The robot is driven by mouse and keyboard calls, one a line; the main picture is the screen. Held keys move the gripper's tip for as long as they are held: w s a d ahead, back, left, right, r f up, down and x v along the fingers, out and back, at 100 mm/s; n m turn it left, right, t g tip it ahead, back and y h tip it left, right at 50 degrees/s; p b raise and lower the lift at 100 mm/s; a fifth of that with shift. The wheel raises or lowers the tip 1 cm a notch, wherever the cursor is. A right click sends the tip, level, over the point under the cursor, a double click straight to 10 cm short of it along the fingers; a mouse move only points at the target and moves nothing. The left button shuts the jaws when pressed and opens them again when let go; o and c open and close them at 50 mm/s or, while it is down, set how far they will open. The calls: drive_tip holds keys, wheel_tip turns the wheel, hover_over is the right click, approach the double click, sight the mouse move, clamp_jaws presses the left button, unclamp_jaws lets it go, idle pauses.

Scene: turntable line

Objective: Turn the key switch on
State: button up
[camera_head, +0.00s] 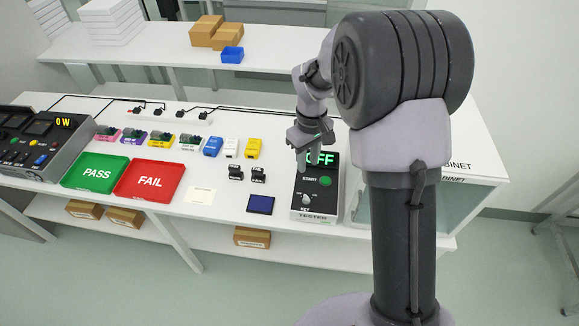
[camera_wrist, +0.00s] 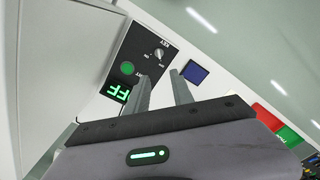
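The tester box (camera_head: 313,215) stands at the right part of the white bench, with a lit green OFF display (camera_head: 320,158), a green START button (camera_head: 325,181) and a grey key switch (camera_head: 307,199) near its front edge. In the wrist view the key switch (camera_wrist: 159,54) and the green button (camera_wrist: 127,68) show beyond the fingers. My gripper (camera_head: 302,160) hangs above the display end of the tester, apart from the key switch. In the wrist view my gripper's two fingers (camera_wrist: 160,82) stand apart with nothing between them.
A dark blue pad (camera_head: 260,204) lies left of the tester. Further left are a red FAIL tray (camera_head: 150,179), a green PASS tray (camera_head: 96,173) and a power console (camera_head: 40,140). Two small black parts (camera_head: 258,175) stand nearby. A glass-fronted cabinet (camera_head: 460,185) is close on the right.

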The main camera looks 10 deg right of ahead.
sight(307, 196)
drive_tip(key=f+b, duration=0.1)
drive_tip(key=f, duration=0.4)
drive_tip(key=f+b, duration=0.1)
drive_tip(key=f, duration=0.4)
drive_tip(key=f+b, duration=0.1)
drive_tip(key=f, duration=0.5)
drive_tip(key=shift+s+d+b, duration=0.2)
drive_tip(key=shift+s+b, duration=0.05)
drive_tip(key=shift+b, duration=0.1)
drive_tip(key=shift+c, duration=0.4)
clamp_jaws()
